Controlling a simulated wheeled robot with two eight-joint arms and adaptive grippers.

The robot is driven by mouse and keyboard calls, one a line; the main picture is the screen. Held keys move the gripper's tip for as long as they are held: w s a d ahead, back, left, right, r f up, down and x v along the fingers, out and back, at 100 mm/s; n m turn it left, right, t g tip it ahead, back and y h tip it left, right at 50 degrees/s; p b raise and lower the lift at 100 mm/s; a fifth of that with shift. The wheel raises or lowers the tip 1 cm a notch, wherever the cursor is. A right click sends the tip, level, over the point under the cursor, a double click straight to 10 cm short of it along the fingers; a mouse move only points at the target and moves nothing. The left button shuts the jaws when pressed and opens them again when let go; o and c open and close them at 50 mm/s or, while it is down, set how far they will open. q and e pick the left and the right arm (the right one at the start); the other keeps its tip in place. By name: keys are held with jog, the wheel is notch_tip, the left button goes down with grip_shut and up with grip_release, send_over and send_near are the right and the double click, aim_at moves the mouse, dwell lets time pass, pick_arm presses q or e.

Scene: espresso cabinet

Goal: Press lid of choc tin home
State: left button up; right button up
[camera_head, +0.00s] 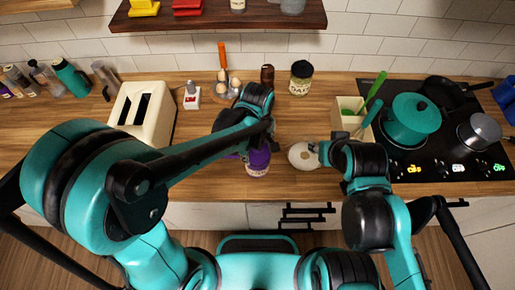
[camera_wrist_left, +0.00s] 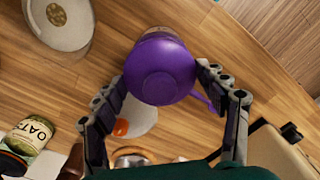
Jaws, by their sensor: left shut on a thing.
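The choc tin (camera_head: 257,162) is purple and stands near the counter's front edge in the head view, partly hidden by my left arm. In the left wrist view its round purple lid (camera_wrist_left: 161,72) faces the camera, with a raised disc in the middle. My left gripper (camera_wrist_left: 163,88) has one finger on each side of the purple lid, shut on it. I cannot tell whether the lid is fully seated. In the head view my left gripper (camera_head: 243,145) is mostly hidden by its own arm. My right gripper (camera_head: 320,150) is beside a white round dish; its fingers are unclear.
The white dish (camera_head: 300,157) is just right of the tin. A cream toaster (camera_head: 147,108) stands left, an oats jar (camera_head: 300,78) behind, and a utensil box (camera_head: 348,114) right. A teal pot (camera_head: 410,120) sits on the hob. Bare counter lies between toaster and tin.

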dwell(0.4)
pick_arm(q)
jog(key=o, duration=1)
jog(key=shift+o, duration=0.5)
jog(key=shift+r+p, duration=2.6)
jog(key=shift+r, duration=0.9)
grip_shut()
